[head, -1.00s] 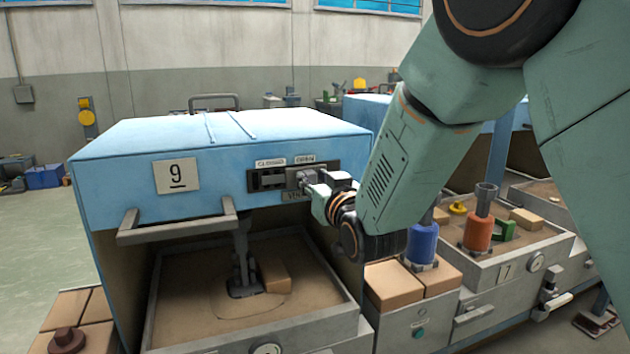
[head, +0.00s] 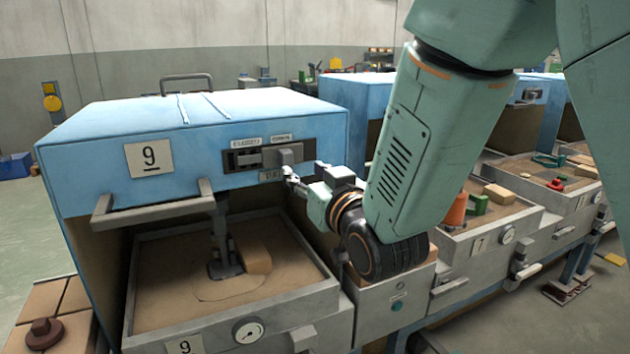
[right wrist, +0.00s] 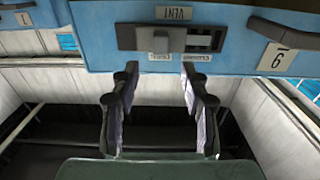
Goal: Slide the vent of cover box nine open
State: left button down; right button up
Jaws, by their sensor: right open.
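Blue cover box nine (head: 100,150) stands over a sand tray, with a "9" plate on its front. Its vent (head: 245,160) is a dark slot at the right of the front face. The grey slider knob (head: 285,157) is right of the slot's middle, with barred openings to its left. In the right wrist view the box is upside down; the knob (right wrist: 168,39) is ahead of the fingers and openings show right of it. My right gripper (head: 291,178) is open and empty, just below and in front of the knob, apparently apart from it. My left gripper is out of view.
A grey bar handle (head: 155,212) sticks out from the box's lower front edge. The tray below (head: 140,322) holds sand, a tan block (head: 254,257) and a dark post. More blue boxes and trays line the right.

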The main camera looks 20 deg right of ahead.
jog(key=s, duration=0.3)
jog(key=shift+s, duration=0.15)
jog(key=shift+d+f, duration=0.1)
jog(key=s+f+g, duration=0.3)
jog(key=s+f, duration=0.1)
jog(key=f, duration=0.5)
jog(key=s+d+f+g, duration=0.1)
jog(key=s+f+g, duration=0.25)
jog(key=f, duration=0.65)
jog(key=s+f+g, duration=0.3)
jog(key=f+g, duration=0.1)
jog(key=f, duration=0.5)
jog(key=s+f+g, duration=0.3)
jog(key=s+f, duration=0.5)
jog(key=s, duration=0.4)
jog(key=s+f+g, duration=0.4)
jog(key=s+f, duration=0.3)
jog(key=s, duration=0.5)
jog(key=shift+d+f+m+h, duration=0.3)
jog(key=shift+f+m, duration=0.05)
jog(key=shift+m, duration=0.05)
jog(key=shift+g, duration=0.25)
